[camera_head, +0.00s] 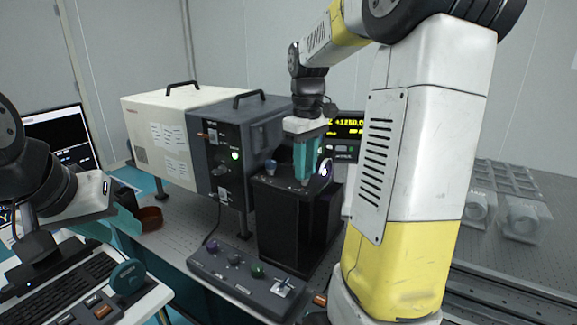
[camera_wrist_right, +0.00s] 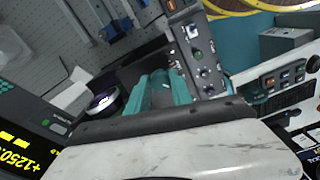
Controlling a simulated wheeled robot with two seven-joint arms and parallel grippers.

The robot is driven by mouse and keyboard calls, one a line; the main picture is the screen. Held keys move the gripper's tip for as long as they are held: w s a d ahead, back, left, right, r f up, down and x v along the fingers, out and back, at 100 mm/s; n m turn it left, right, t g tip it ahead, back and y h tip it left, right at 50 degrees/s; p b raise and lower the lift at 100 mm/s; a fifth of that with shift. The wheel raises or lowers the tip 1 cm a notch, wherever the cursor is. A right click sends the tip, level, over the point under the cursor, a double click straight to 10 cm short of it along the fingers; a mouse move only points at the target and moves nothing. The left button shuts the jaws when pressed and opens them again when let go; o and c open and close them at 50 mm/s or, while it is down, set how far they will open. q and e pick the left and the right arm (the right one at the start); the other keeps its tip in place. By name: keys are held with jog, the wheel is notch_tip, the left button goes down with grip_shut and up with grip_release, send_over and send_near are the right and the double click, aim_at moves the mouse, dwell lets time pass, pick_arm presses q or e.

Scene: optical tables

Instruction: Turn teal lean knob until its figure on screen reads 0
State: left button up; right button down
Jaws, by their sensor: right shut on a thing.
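My right gripper (camera_head: 304,178) points down over the top of a black box-shaped mount (camera_head: 285,215); its teal fingers also show in the right wrist view (camera_wrist_right: 163,78). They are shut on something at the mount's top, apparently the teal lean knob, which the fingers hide.
A control box (camera_head: 245,275) with several knobs lies in front of the mount. A white and dark grey instrument (camera_head: 160,135) stands behind on the left. Grey fixtures (camera_head: 500,190) stand at right.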

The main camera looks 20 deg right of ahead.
jog(key=m, duration=0.4)
jog(key=shift+r+m, duration=0.1)
jog(key=shift+m, duration=1.8)
jog(key=shift+w+m, duration=0.1)
jog(key=shift+m, duration=0.2)
jog(key=c, duration=1.1)
grip_release()
notch_tip(320, 180, up, 8)
jog(key=shift+f, duration=0.15)
